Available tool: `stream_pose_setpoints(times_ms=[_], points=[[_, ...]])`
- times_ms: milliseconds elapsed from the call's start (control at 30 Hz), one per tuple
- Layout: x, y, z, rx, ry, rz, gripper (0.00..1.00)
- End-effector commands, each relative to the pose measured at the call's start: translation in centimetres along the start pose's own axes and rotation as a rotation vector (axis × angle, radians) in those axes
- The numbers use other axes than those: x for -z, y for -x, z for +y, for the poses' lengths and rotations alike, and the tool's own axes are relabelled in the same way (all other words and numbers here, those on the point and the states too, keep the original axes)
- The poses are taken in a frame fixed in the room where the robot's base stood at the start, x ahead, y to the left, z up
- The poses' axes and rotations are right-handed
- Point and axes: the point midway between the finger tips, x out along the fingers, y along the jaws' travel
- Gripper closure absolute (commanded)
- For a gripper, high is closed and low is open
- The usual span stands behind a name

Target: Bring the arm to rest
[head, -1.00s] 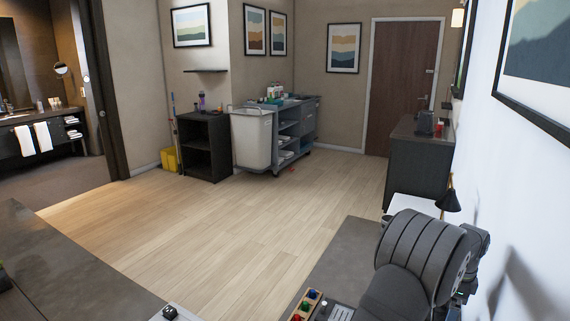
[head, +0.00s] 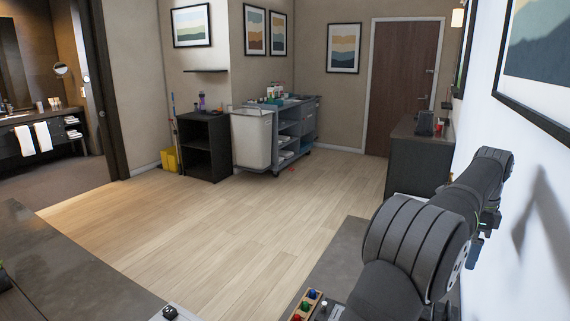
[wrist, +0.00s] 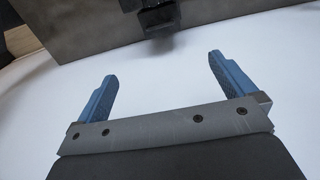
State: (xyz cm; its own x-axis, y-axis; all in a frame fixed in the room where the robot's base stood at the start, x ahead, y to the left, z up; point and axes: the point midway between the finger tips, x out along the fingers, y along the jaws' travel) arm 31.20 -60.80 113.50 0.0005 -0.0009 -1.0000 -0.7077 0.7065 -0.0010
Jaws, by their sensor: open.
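My arm shows at the lower right of the head view, partly extended beside the white wall. My gripper (wrist: 160,80) shows in the wrist view with its two blue fingers spread wide apart. Nothing is between the fingers. A plain white surface fills most of the wrist view behind them. In the head view the fingertips cannot be made out; the arm's own links cover that area.
A framed picture (head: 541,60) hangs on the wall close to my arm. A dark cabinet (head: 418,165) stands beyond the arm. A housekeeping cart (head: 254,140) and a black shelf (head: 204,150) stand farther back.

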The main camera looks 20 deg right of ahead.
Motion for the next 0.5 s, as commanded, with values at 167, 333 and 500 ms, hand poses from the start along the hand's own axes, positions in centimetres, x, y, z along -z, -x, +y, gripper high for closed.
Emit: stream_pose_setpoints(times_ms=[167,333,500], points=[[0.0,2.5,0.2,-0.001,0.000,0.000,0.00],[0.0,2.0,1.8,-0.001,-0.001,0.000,0.00],[0.0,1.5,3.5,-0.001,0.000,0.000,0.00]])
